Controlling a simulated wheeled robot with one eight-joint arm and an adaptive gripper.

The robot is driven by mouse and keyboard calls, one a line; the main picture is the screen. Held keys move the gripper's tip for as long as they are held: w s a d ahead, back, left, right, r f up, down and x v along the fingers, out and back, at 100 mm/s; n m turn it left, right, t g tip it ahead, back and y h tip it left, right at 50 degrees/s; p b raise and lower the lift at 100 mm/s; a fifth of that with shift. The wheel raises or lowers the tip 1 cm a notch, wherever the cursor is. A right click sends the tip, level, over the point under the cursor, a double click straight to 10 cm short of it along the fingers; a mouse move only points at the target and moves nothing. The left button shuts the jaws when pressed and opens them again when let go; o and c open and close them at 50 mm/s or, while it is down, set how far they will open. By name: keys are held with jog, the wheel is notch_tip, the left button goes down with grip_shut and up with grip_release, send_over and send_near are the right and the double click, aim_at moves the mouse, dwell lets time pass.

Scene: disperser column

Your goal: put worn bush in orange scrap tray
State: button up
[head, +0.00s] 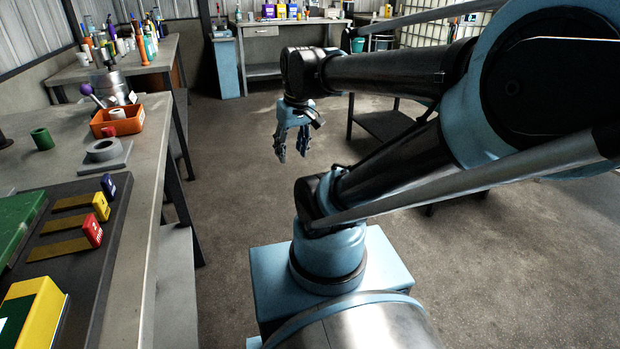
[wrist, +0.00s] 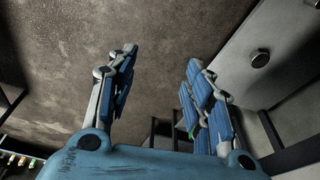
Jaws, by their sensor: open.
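The orange tray (head: 117,121) sits on the left bench, towards its right edge. A small red-and-white piece (head: 116,114) shows inside it. A green hollow cylinder (head: 42,139) stands on the bench to the left of the tray. A grey ring (head: 103,150) lies on a square grey plate in front of the tray. I cannot tell which piece is the worn bush. My gripper (head: 292,157) hangs fingers down over the open floor, right of the bench and apart from it. In the wrist view my gripper (wrist: 158,62) has its fingers spread with nothing between them.
The left bench (head: 150,190) also carries a metal device with a purple knob (head: 104,80) behind the tray. Bare floor (head: 235,160) lies between bench and gripper. A low dark table (head: 390,125) is behind my arm.

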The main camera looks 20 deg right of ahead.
jog(key=s+d+f+m, duration=0.3)
jog(key=s+d+f, duration=0.1)
jog(key=f, duration=0.3)
jog(key=shift+s+h, duration=0.4)
jog(key=shift+s, duration=0.5)
jog(key=shift+d+f, duration=0.1)
